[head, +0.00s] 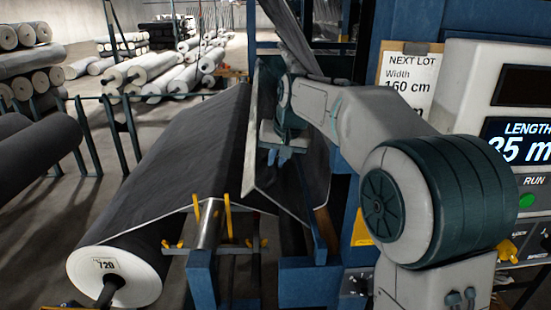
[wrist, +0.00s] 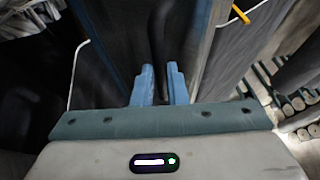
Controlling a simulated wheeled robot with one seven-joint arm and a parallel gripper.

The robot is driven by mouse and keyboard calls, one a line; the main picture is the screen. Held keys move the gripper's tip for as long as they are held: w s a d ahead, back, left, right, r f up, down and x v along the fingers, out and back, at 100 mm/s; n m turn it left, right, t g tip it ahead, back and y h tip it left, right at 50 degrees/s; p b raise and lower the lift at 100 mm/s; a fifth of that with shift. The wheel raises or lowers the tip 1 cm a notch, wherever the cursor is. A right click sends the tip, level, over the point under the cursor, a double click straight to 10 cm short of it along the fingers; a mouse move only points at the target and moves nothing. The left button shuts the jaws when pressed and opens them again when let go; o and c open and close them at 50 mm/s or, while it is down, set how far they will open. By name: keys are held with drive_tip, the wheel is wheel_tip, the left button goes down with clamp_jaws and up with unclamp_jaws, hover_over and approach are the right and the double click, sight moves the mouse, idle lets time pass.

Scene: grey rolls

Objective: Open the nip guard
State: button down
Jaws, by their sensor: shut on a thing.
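A dark panel with pale edges, which looks like the nip guard (head: 296,190), stands tilted beside the machine frame in the head view. My gripper (head: 275,158) is at this panel, fingers pointing down, in front of its upper part. In the wrist view my gripper's two blue fingers (wrist: 161,88) are close together on a narrow dark part between them. What they hold is mostly hidden by the fingers and by shadow; it appears to belong to the guard.
Dark fabric (head: 175,150) runs up from a roll marked 720 (head: 115,272) on the left. Yellow pegs (head: 227,215) stand near a metal roller (head: 209,224). A control panel (head: 522,140) and a lot card (head: 408,75) are on the right. Racked rolls (head: 35,60) fill the back left.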

drive_tip(key=shift+d+f, duration=0.5)
drive_tip(key=shift+f, duration=0.05)
drive_tip(key=c, duration=1.5)
unclamp_jaws()
drive_tip(key=shift+d, duration=0.1)
drive_tip(key=shift+o, duration=0.2)
drive_tip(key=shift+d, duration=0.45)
drive_tip(key=shift+a+r, duration=0.1)
drive_tip(key=shift+a, duration=0.3)
drive_tip(key=shift+r, duration=0.15)
drive_tip(key=shift+r, duration=0.2)
drive_tip(key=v, duration=1.3)
drive_tip(key=shift+r+b, duration=0.2)
drive_tip(key=shift+b, duration=0.15)
